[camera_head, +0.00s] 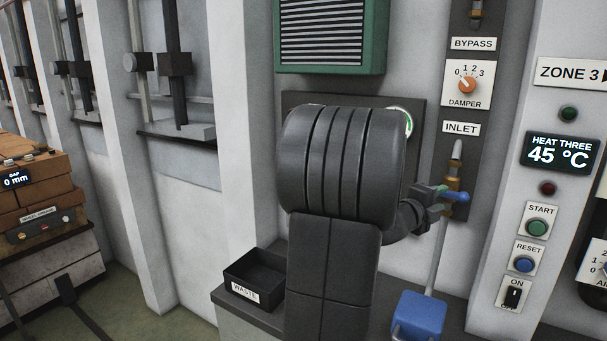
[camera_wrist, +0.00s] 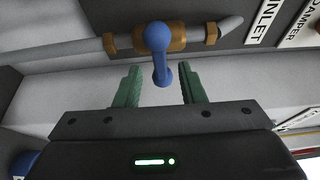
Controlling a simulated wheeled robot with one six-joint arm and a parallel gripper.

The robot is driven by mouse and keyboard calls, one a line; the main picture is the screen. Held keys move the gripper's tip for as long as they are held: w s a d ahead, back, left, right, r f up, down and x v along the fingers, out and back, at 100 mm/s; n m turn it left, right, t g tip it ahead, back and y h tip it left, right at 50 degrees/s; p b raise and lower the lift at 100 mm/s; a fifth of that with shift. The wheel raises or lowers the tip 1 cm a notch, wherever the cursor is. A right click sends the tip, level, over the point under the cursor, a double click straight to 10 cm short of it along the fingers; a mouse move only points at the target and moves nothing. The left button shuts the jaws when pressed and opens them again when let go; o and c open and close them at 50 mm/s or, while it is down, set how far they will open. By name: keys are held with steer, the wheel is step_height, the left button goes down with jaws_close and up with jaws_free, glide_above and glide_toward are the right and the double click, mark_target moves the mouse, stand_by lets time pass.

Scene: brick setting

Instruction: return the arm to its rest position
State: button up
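My gripper (camera_wrist: 158,88) is open in the wrist view, its two green fingers apart with a gap between them. The blue valve handle (camera_wrist: 160,58) stands in front of and between the fingertips, with clear space on both sides. The handle sits on a brass valve (camera_wrist: 185,38) in a grey pipe (camera_wrist: 70,52). In the head view my gripper (camera_head: 441,196) is at the end of my dark arm, close to the blue handle (camera_head: 459,196) below the INLET label. My arm hides part of the wall panel behind it.
A black WASTE bin (camera_head: 256,275) stands on the ledge left of my arm, and a blue container (camera_head: 418,315) stands to its right. A damper knob (camera_head: 467,85) is above. A control panel with a 45 °C display (camera_head: 560,150) and buttons is at right.

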mark_target(446, 196)
steer(key=shift+p+x, duration=0.3)
steer(key=shift+x, duration=1.55)
steer(key=shift+s, duration=0.1)
